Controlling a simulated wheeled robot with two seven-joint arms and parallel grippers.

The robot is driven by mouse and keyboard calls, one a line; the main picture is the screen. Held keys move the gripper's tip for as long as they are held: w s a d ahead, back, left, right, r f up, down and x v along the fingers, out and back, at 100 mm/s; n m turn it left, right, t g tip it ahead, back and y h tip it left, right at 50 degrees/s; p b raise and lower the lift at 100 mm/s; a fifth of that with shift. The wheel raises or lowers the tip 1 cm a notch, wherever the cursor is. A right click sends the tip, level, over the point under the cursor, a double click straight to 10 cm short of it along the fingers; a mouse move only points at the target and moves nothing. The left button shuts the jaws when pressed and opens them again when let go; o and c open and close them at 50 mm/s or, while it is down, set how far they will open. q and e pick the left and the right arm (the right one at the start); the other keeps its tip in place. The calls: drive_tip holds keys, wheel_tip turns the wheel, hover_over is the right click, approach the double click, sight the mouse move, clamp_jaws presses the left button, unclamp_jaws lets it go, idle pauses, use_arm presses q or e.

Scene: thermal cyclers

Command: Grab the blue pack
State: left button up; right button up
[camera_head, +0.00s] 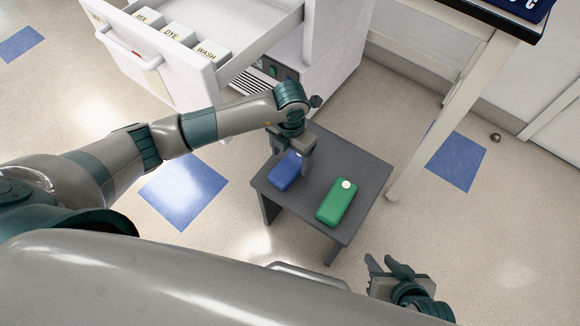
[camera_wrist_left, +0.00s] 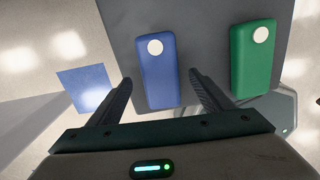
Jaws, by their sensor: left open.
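The blue pack (camera_head: 285,172) lies on a small dark grey table. In the left wrist view the blue pack (camera_wrist_left: 159,75) has a white round spot near its far end and sits between the two fingers. My left gripper (camera_head: 303,160) is above the pack in the head view and partly hides it. In the left wrist view my left gripper (camera_wrist_left: 160,83) is open, with one finger on each side of the pack. I cannot tell how far above it the fingertips are. My right gripper (camera_head: 388,266) is at the lower right, with its fingers apart and empty.
A green pack (camera_head: 337,203) with a white spot lies to the right on the same small table (camera_head: 350,165). An open white drawer (camera_head: 165,75) holds labelled boxes behind my left arm. A bench leg (camera_head: 430,130) stands right of the table.

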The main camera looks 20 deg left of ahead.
sight(290, 165)
use_arm(q)
drive_tip(key=shift+s+f, duration=0.1)
drive_tip(key=shift+f, duration=1.45)
drive_tip(key=c, duration=1.4)
